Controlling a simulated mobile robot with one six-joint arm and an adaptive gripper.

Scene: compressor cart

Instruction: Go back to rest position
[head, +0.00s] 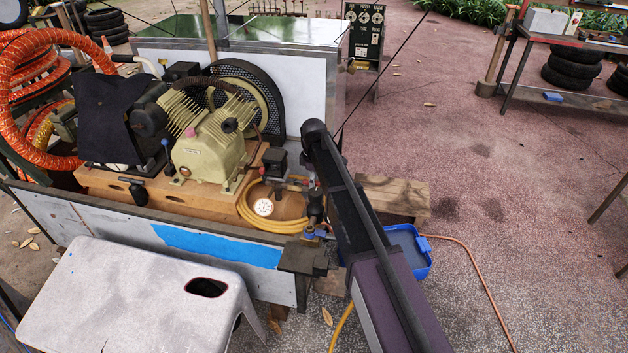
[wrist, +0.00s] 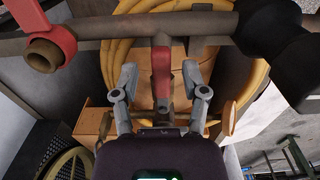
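My gripper (wrist: 160,78) is open in the wrist view, its two fingers spread apart. A red valve lever (wrist: 162,72) lies between the fingers, with a visible gap on each side; I see no contact. The lever hangs from a brownish metal pipe (wrist: 120,27) that crosses the top of the wrist view. In the head view my dark arm reaches over the cart's front right corner, and my gripper is small and mostly hidden among the fittings beside the round white pressure gauge (head: 263,207).
The cream compressor (head: 205,150) stands on the cart behind a coiled yellow hose (head: 250,217). A second red handle (wrist: 40,60) is at the wrist view's upper left. A grey stool (head: 130,295) stands in front of the cart, a blue tray (head: 425,262) right of it. Open paving lies right.

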